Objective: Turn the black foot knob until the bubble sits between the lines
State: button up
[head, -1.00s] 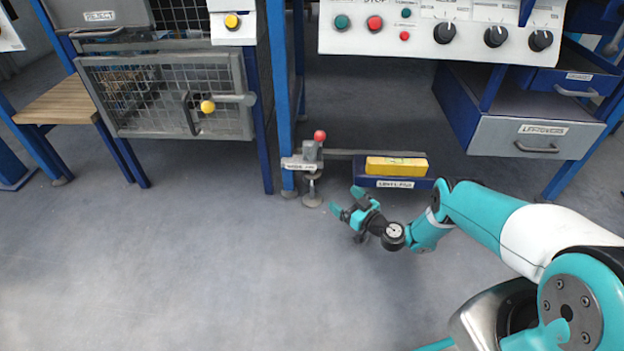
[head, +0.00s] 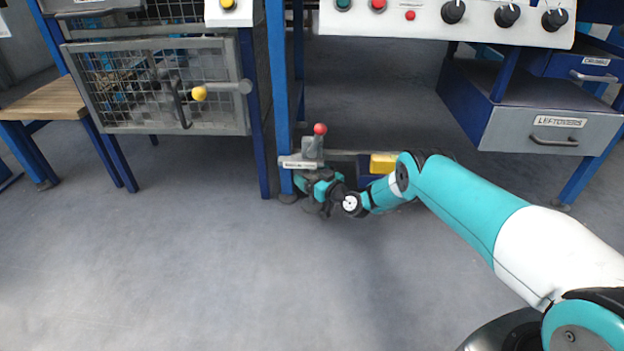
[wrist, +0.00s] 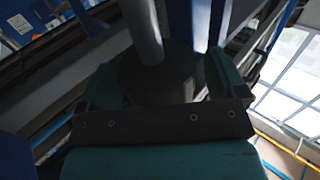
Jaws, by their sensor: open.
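In the wrist view the black foot knob (wrist: 150,75) is a dark round shape with a grey stem (wrist: 143,28) running up from it. My gripper (head: 315,183) is open, low at the front blue post in the head view. In the wrist view one teal finger is on each side of the knob; I cannot tell whether they touch it. In the head view my gripper hides the knob. Above it is a grey bracket (head: 312,147) with a red ball (head: 320,129) on top and a pale labelled strip (head: 298,165). No bubble or lines can be made out.
A blue post (head: 281,110) stands directly left of my gripper. A yellow box (head: 382,163) in a blue bin lies right, behind my arm. A mesh-doored cabinet (head: 150,88) is at left, a Leftovers drawer (head: 545,133) at right. The front floor is clear.

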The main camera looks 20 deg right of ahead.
jog(key=c, duration=0.9)
jog(key=shift+w+d+f+n+g+y+b, duration=0.1)
jog(key=shift+f+n+g+y+b, duration=0.15)
jog(key=shift+n+g+y+b, duration=0.4)
jog(key=shift+f+n+y+b, duration=0.1)
jog(key=shift+n+y+b, duration=0.15)
jog(key=shift+y+b, duration=0.5)
jog(key=shift+r+n+g+y+b, duration=0.25)
jog(key=shift+n+g+y+b, duration=0.25)
jog(key=shift+n+g+b, duration=0.25)
jog(key=o, duration=0.9)
jog(key=shift+r, duration=0.1)
